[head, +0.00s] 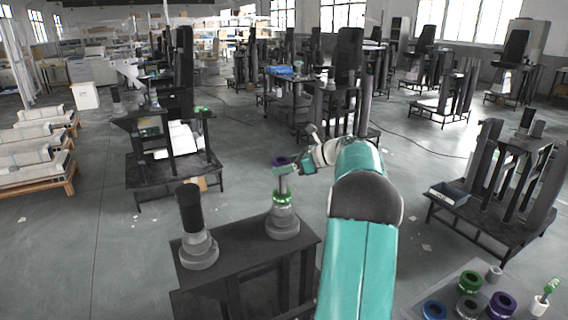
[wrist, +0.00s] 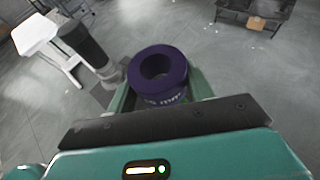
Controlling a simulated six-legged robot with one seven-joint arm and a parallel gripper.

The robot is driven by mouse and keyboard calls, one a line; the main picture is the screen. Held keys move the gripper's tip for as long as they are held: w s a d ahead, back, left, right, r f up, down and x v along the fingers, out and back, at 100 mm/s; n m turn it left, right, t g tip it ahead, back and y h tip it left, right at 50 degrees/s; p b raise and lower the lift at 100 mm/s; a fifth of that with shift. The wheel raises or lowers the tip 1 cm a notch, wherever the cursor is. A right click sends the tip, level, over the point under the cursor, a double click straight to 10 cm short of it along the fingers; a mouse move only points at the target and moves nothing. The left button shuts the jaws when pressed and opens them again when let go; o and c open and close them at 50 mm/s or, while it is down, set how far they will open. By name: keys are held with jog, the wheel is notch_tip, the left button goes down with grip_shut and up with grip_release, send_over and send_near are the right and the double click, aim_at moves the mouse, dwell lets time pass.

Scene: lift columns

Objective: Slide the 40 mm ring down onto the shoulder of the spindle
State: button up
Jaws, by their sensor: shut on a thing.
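My gripper (head: 284,169) is shut on a dark purple ring (head: 279,161), which also shows between the green fingers in the wrist view (wrist: 158,72). Pale print on the ring's side is upside down and partly hidden. The spindle (head: 283,222) stands upright on the dark stand, with a stepped grey base and a green band (head: 282,196) around it. The ring is held high above this base, at about the top of the narrow upper part. I cannot tell whether the spindle tip is inside the ring's hole.
A second post with a black upper part (head: 189,207) stands left on the same dark stand (head: 237,247). At the lower right, a table holds a green ring (head: 470,281), a blue ring (head: 434,310), another purple ring (head: 502,304) and a white cup (head: 539,305).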

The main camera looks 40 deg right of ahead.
aim_at(285, 185)
jog(key=shift+s+d+f, duration=0.1)
jog(key=shift+f, duration=3.5)
jog(key=o, duration=1.2)
jog(key=v, duration=1.3)
jog(key=shift+s, duration=0.3)
jog(key=shift+d+r, duration=0.1)
